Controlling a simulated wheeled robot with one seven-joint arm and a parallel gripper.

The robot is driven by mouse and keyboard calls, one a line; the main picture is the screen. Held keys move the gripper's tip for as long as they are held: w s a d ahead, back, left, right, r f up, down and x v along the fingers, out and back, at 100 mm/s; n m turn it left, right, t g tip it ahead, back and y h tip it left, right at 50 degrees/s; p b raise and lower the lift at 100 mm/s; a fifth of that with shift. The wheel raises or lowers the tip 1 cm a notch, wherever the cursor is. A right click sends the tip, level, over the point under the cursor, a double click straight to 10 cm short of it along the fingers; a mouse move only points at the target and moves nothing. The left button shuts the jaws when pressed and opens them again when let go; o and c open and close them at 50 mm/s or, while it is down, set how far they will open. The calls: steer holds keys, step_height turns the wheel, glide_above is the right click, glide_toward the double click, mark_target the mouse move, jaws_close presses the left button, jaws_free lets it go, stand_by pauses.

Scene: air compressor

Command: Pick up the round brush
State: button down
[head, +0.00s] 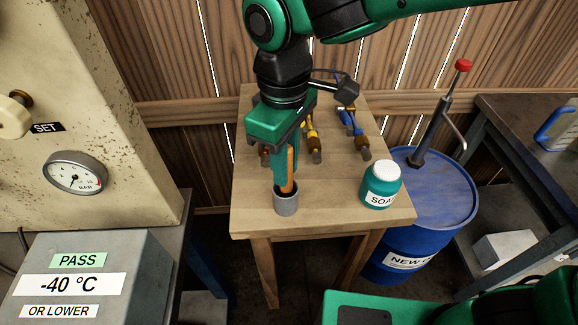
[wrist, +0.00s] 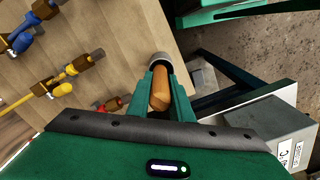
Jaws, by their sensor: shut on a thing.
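The round brush shows as an orange-brown wooden handle (head: 291,165) standing upright in a small grey cup (head: 286,203) near the front of the wooden table. In the wrist view the handle (wrist: 160,90) sits between the two green fingers, with the grey cup (wrist: 159,59) just beyond. My gripper (head: 287,181) points down over the cup and is shut on the handle. The brush's lower end is hidden in the cup.
A soap bottle (head: 381,185) stands right of the cup on the wooden table (head: 330,215). Several blue, yellow and red fittings lie toward the back, the blue one (head: 350,121) at right. A blue drum (head: 432,200) with a pump stands right of the table.

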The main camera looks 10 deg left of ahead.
step_height(320, 180, up, 10)
stand_by(0.5)
steer(key=shift+s, duration=0.1)
stand_by(2.1)
